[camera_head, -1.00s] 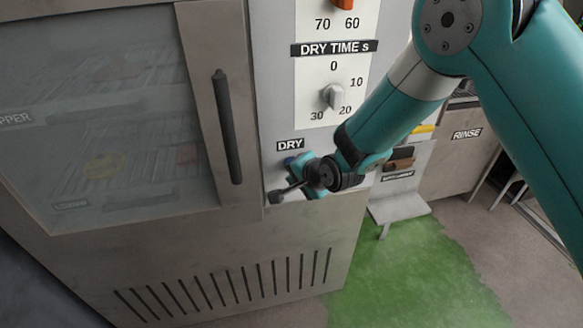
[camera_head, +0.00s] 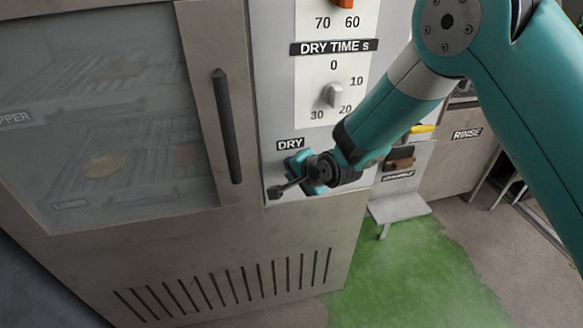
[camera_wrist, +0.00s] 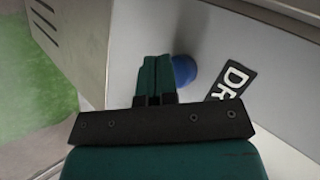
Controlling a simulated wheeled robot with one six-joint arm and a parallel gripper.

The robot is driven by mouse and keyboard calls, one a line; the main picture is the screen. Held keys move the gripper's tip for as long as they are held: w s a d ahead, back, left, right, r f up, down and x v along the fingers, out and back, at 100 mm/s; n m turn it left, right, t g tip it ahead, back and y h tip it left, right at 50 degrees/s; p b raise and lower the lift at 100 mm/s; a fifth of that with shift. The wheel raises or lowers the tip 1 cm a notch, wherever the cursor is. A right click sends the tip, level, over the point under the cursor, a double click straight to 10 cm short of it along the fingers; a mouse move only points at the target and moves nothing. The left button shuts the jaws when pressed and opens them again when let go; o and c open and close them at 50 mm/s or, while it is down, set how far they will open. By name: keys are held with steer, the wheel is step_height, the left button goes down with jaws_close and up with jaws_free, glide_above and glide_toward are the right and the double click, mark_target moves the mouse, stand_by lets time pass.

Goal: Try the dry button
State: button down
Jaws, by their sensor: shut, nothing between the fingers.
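The DRY label (camera_head: 290,144) is on the cabinet's control panel, and it shows at an angle in the wrist view (camera_wrist: 231,80). The round blue dry button (camera_wrist: 184,69) shows in the wrist view, just right of my fingers and partly covered by them. In the head view the button is hidden behind my gripper (camera_head: 296,166), which is just below the label. My gripper's fingers (camera_wrist: 154,62) are shut together and empty, pointing at the panel. I cannot tell whether they touch the button.
A dry-time dial (camera_head: 333,95) sits above on the panel. Left is a glass door with a dark vertical handle (camera_head: 227,126), racks behind it. A small shelf (camera_head: 398,207) stands right, above a green floor patch (camera_head: 410,270).

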steer(key=shift+w+a, duration=0.1)
steer(key=shift+w, duration=0.3)
stand_by(0.8)
steer(key=shift+s, duration=0.1)
steer(key=shift+s+d, duration=0.25)
steer(key=shift+s, duration=0.45)
steer(key=shift+s, duration=0.1)
steer(key=s, duration=0.2)
steer(key=s+d, duration=0.1)
steer(key=s, duration=0.1)
steer(key=shift+s+d, duration=0.2)
steer(key=shift+s, duration=0.1)
steer(key=shift+r, duration=0.1)
stand_by(0.4)
